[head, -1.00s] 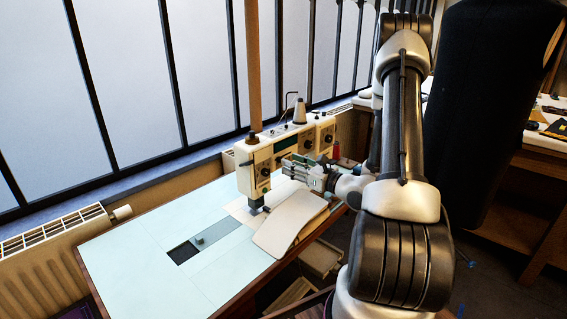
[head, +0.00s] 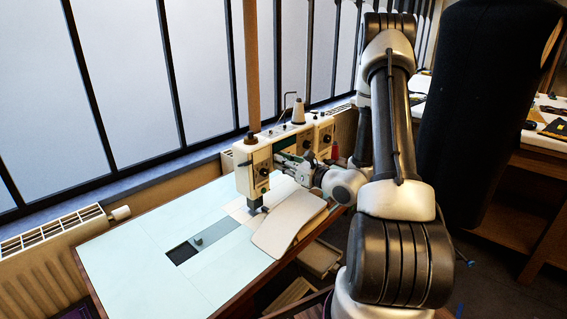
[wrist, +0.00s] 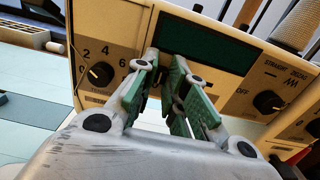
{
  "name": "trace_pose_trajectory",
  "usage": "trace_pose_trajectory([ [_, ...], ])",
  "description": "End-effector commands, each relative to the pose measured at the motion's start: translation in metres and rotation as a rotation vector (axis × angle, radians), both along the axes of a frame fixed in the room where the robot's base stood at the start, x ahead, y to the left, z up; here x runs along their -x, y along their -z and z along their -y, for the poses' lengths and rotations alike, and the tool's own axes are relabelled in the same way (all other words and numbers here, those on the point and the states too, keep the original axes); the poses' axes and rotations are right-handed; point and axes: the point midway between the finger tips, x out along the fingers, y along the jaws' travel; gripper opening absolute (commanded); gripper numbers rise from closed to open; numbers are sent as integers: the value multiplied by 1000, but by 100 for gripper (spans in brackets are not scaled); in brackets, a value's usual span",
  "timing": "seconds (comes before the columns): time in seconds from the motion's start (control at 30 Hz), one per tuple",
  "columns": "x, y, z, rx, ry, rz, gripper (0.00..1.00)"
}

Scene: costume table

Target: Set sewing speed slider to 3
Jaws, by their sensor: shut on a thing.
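The cream sewing machine (head: 244,172) stands at the far side of the pale blue table (head: 130,240). In the wrist view its front face (wrist: 112,30) fills the upper part, with a dark green panel (wrist: 200,45) across the middle. My gripper (wrist: 165,62) is closed at the face just below the panel's left part; it also shows at the machine in the head view (head: 281,158). It is shut on a small part there, probably the speed slider knob. The fingers hide that knob, its track and any scale, so its setting cannot be read.
Left of the fingers is a round dial (wrist: 100,74) marked 2, 4, 6. To the right is a black stitch knob (wrist: 268,102) marked straight and zigzag. A pale curved board (head: 290,222) lies at the table's front edge. The table's left part is clear.

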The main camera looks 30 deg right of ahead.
Motion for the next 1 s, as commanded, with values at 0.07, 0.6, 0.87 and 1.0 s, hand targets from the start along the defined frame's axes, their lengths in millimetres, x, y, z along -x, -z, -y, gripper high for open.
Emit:
trace_pose_trajectory([
  [0.07, -2, 0, 6, 1, 2, 1, 0],
  [0.6, -25, 0, 61, 0, 2, 0, 0],
  [0.87, -25, -1, 61, 1, 4, 1, 36],
  [1.0, -25, 0, 60, 1, 2, 1, 36],
])
